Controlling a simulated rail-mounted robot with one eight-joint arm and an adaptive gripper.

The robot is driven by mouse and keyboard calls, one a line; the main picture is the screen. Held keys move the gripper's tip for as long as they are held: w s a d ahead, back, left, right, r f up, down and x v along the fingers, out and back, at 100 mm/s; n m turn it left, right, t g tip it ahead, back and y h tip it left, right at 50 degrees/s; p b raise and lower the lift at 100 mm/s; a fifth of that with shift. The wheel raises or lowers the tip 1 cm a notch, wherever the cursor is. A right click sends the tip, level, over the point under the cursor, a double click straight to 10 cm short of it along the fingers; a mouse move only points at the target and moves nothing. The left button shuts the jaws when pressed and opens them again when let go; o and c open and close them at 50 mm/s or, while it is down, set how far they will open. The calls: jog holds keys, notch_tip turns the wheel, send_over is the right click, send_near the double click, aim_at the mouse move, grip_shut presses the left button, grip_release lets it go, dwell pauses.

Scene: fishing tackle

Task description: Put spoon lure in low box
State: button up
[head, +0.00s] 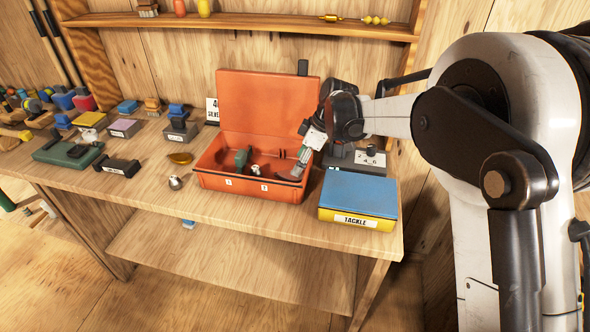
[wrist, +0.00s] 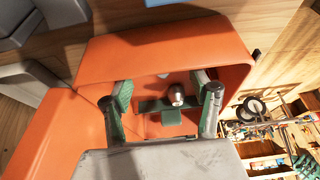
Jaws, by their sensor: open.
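A gold, oval, spoon-shaped piece (head: 180,158) lies on the bench left of an open orange box (head: 240,189); it looks like the spoon lure. The orange box is shallow, with its lid raised at the back. My gripper (head: 300,164) reaches down at the right end of this box. In the wrist view my gripper (wrist: 168,92) is open, its two fingers apart with nothing held between them. A silver rounded piece (wrist: 176,94) and a green piece (wrist: 171,116) show beyond the fingers, inside the box.
A small silver piece (head: 175,183) sits on the bench left of the box. A yellow tackle box with a blue top (head: 358,194) stands at the right front. Grey blocks (head: 180,132) and a dark green case (head: 68,152) are at left. The bench front left of centre is clear.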

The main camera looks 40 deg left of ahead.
jog(key=v, duration=0.7)
jog(key=s+d+r+m+t, duration=0.15)
jog(key=d+r+m, duration=0.3)
jog(key=d, duration=0.65)
jog(key=d+r+m+t, duration=0.25)
jog(key=d+r, duration=0.25)
jog(key=d, duration=0.5)
jog(key=s+d+r+m+t, duration=0.1)
jog(key=d+r+m, duration=0.3)
jog(key=d, duration=0.7)
jog(key=s+d+f+m+t+h, duration=0.2)
jog(key=s+d+m, duration=0.3)
jog(key=s+d, duration=0.4)
jog(key=s+d+f+m+t+h, duration=0.2)
jog(key=s+d+m, duration=0.4)
jog(key=s+d, duration=0.4)
jog(key=d+f, duration=0.1)
jog(key=d, duration=0.4)
jog(key=shift+d, duration=0.3)
